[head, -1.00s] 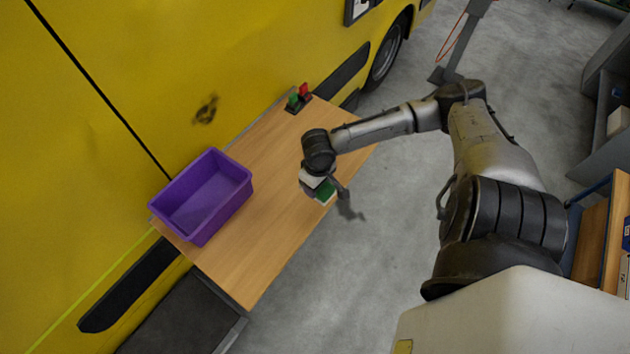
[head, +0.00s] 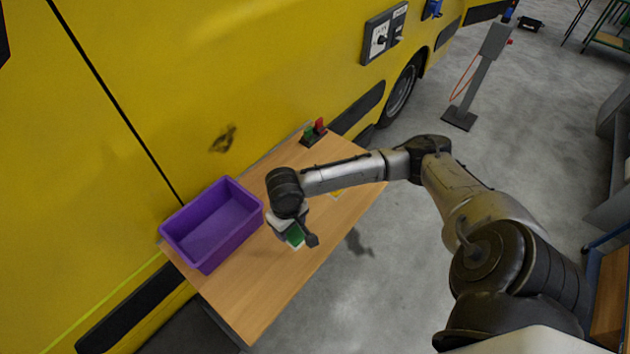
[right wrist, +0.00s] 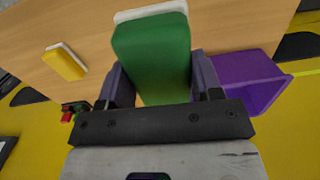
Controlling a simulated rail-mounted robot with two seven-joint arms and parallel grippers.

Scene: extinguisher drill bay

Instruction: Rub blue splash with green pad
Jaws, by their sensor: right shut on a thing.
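My right gripper (head: 292,229) is shut on the green pad (head: 295,235), which has a white layer on one side. It is held over the right edge of the wooden table, right of the purple bin. In the right wrist view the green pad (right wrist: 152,55) sits between the two fingers of the gripper (right wrist: 161,84). No clearly blue splash shows; a dark brownish smudge (head: 223,138) is on the yellow van side above the table. My left gripper is not in view.
The purple bin (head: 212,228) stands on the table (head: 245,300) against the van (head: 130,90). A yellow pad with a white layer (right wrist: 65,61) lies on the table. A small green and red item (head: 314,132) stands at the far end. A grey post (head: 478,82) stands on the floor.

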